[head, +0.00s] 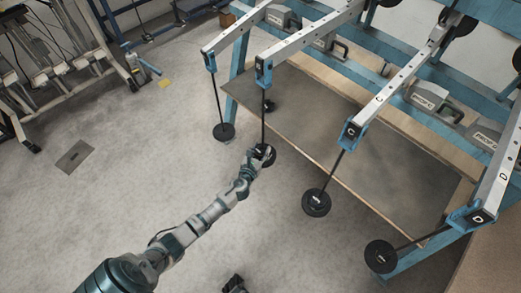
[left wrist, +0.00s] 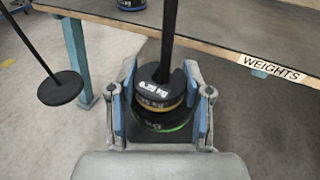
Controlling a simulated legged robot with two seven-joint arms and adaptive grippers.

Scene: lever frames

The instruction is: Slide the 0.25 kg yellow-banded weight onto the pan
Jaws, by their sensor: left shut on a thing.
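The 0.25 kg yellow-banded weight (left wrist: 152,90) is a black disc with a yellow edge band in the left wrist view. My left gripper (head: 263,156) is shut on it, one finger on each side. The hanger's black rod (head: 263,118) meets the weight's top near its far side; the slot is mostly hidden. Just below the weight is a black disc with a green band (left wrist: 164,127), its label partly covered. The pan under this stack is hidden. A dark part at the bottom of the head view, apparently my right gripper (head: 235,284), is cut off.
Other hangers end in black round pans at the left (head: 223,132), middle right (head: 316,202) and far right (head: 381,256). The table (head: 330,130) behind carries another black weight (head: 268,106) and a WEIGHTS label (left wrist: 271,68).

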